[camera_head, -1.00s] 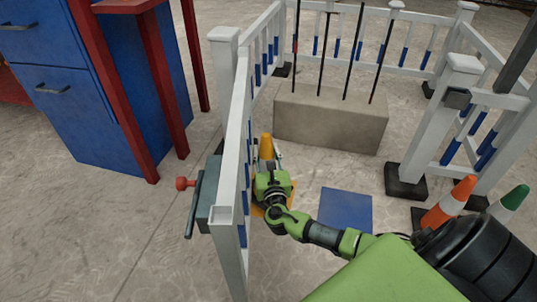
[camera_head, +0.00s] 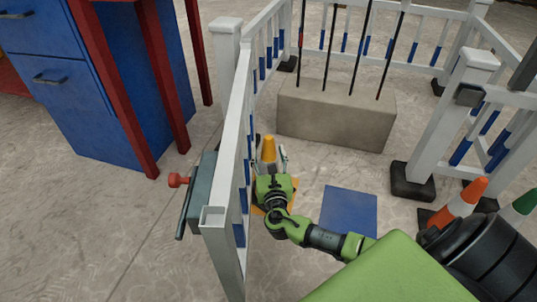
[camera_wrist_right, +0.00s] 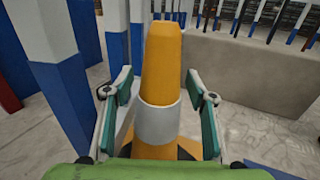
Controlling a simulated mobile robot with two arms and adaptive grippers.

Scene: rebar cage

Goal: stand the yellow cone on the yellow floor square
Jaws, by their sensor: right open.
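The yellow cone (camera_head: 268,147), with a white band, stands upright just inside the white fence. It also shows in the right wrist view (camera_wrist_right: 160,65), where it fills the middle. My right gripper (camera_head: 269,158) is open, with one finger on each side of the cone and gaps between the fingers and the cone. Yellow floor (camera_head: 291,186) shows beside the gripper at the cone's foot, seemingly the yellow floor square. My wrist hides most of it and the cone's base, so I cannot tell how well the cone is centred. My left gripper is not in view.
The white fence (camera_head: 238,120) runs close to the left of my right gripper, with a grey box (camera_head: 203,190) on its outer side. A blue floor square (camera_head: 349,210) lies to the right. A concrete block (camera_head: 335,115) with upright bars stands behind. An orange cone (camera_head: 462,202) stands at right.

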